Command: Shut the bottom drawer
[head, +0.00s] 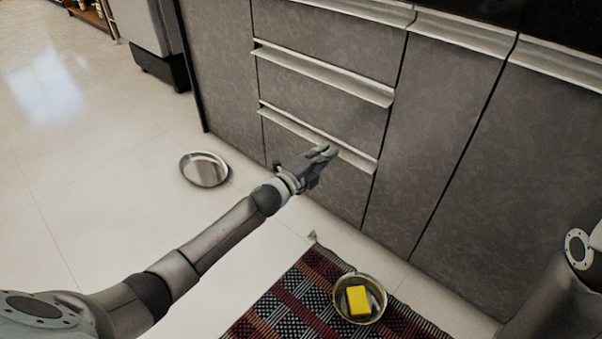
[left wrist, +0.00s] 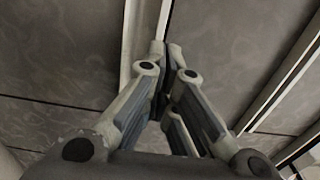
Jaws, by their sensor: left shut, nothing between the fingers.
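The bottom drawer (head: 345,192) is the lowest grey front in the stack of drawers. It looks about flush with the cabinet; a small gap cannot be ruled out. Its pale metal handle strip (head: 358,160) runs along its top edge. My left gripper (head: 328,152) is in front of this strip, partly hiding it, with its fingers shut and empty. In the left wrist view the shut fingertips (left wrist: 166,48) are right beside a pale strip (left wrist: 136,50); contact cannot be told. My right gripper is out of view.
The middle drawer (head: 320,107) and top drawer (head: 325,45) look shut. A metal plate (head: 204,169) lies on the floor at left. A bowl (head: 342,301) with a yellow sponge (head: 358,300) sits on a patterned rug (head: 290,305).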

